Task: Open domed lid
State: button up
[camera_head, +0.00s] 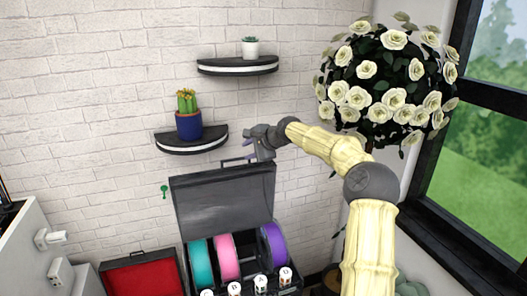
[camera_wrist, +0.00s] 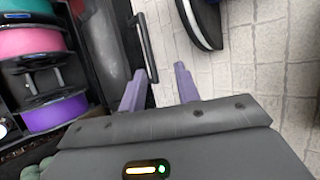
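The dark grey lid (camera_head: 225,200) stands raised and nearly upright at the back of its black case. The handle (camera_head: 238,160) also shows at the lid's top in the head view. My gripper (camera_head: 252,148) is at the lid's upper right corner, close to the handle. In the wrist view my gripper (camera_wrist: 160,72) is open, its two purple fingers apart. The handle's end lies near the left finger, and nothing is clearly held.
The case holds teal (camera_head: 201,263), pink (camera_head: 227,257) and purple (camera_head: 273,245) spools, with several small white-topped jars (camera_head: 261,283) in front. A shelf (camera_head: 192,141) with a blue cactus pot is left of my gripper. A rose tree (camera_head: 385,90) stands right.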

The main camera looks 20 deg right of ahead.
jog(key=a+b+v, duration=0.1)
jog(key=b+v, duration=0.3)
jog(key=v, duration=0.5)
jog(key=s+a+f+n+g+h+b, duration=0.1)
jog(key=s+a+f+n+g, duration=0.1)
jog(key=s+a+f+n, duration=0.5)
jog(key=s+a+f+n+g+h+b, duration=0.15)
jog(key=s+a+f, duration=0.3)
jog(key=f, duration=0.65)
jog(key=s+f+n+g+b, duration=0.1)
jog(key=s+f, duration=0.3)
jog(key=s, duration=0.4)
jog(key=s+f+n+g+h+b, duration=0.1)
jog(key=s+f+n, duration=0.3)
jog(key=s, duration=0.5)
jog(key=s+f+n+g+h+b, duration=0.1)
jog(key=s+f+n+b, duration=0.1)
jog(key=s+f, duration=0.4)
jog(key=s+d, duration=0.1)
jog(key=s, duration=0.1)
jog(key=shift+s+f, duration=0.2)
jog(key=shift+s, duration=0.1)
jog(key=shift+g+h, duration=0.25)
